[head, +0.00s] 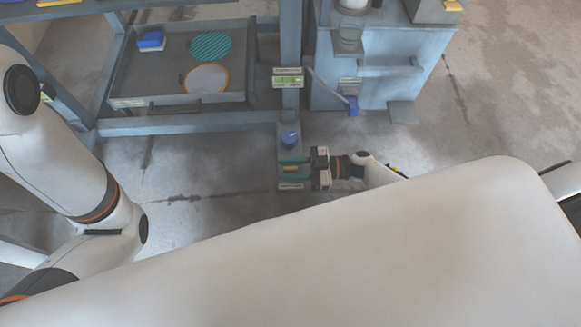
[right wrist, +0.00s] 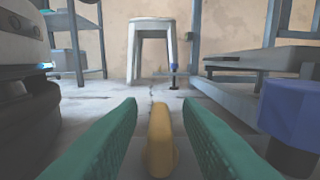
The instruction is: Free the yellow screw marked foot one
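The yellow screw (right wrist: 160,145) stands between the two teal fingers of my right gripper (right wrist: 158,118) in the right wrist view. The fingers are open, with a gap on each side of the screw. In the head view my right gripper (head: 293,170) reaches in from the right, low over a small labelled foot plate (head: 291,187); the screw is hard to make out there, and I cannot read the label. A blue screw (head: 290,137) stands just behind the fingers; a blue head (right wrist: 292,112) is at the right in the wrist view. My left gripper is out of view.
A grey post rises behind the foot, with a green display (head: 288,81). A tray (head: 130,90) at the left holds a teal disc (head: 211,46), an orange-rimmed disc (head: 206,79) and a blue block (head: 151,41). A blue-grey cabinet (head: 385,85) stands at right. A stool (right wrist: 152,28) is farther off.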

